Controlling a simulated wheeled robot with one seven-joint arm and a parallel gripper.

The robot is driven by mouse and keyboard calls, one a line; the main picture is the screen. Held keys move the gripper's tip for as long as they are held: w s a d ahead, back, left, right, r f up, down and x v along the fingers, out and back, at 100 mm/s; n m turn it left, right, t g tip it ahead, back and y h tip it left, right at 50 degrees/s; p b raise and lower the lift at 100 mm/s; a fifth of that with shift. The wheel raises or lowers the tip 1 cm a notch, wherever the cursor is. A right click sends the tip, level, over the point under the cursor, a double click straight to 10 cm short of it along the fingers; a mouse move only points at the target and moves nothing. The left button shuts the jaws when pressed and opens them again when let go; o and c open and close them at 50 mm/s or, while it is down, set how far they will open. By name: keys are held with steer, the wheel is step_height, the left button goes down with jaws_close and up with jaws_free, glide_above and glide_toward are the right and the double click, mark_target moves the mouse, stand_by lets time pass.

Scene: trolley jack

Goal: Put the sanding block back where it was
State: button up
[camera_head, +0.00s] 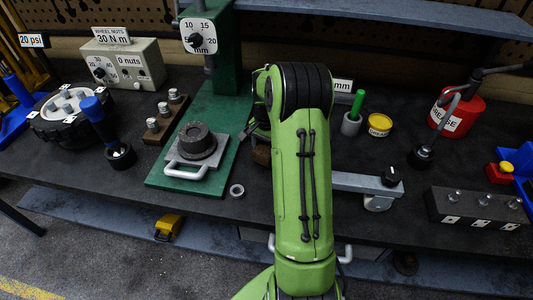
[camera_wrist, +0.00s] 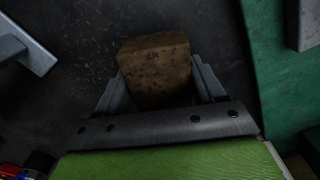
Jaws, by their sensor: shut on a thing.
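The sanding block (camera_wrist: 154,62) is a brown, speckled block. In the wrist view it sits between the two grey fingers of my gripper (camera_wrist: 158,78), which is shut on it. In the head view a small brown part of the block (camera_head: 261,155) shows at the left edge of my green arm, just right of the green press base. My arm hides the rest of the block and most of the gripper there. The dark bench top (camera_wrist: 85,75) lies below the block; whether they touch I cannot tell.
The green press base (camera_head: 165,178) with a handled plate (camera_head: 187,173) stands left of my arm, and a metal ring (camera_head: 237,190) lies beside it. To the right are a grey bar with a black knob (camera_head: 391,177), a green-handled tool (camera_head: 357,104), a yellow tin (camera_head: 379,125) and a red grease can (camera_head: 456,115).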

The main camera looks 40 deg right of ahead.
steer(key=shift+f, duration=0.5)
steer(key=shift+f, duration=0.15)
steer(key=o, duration=0.9)
steer(key=shift+o, duration=0.2)
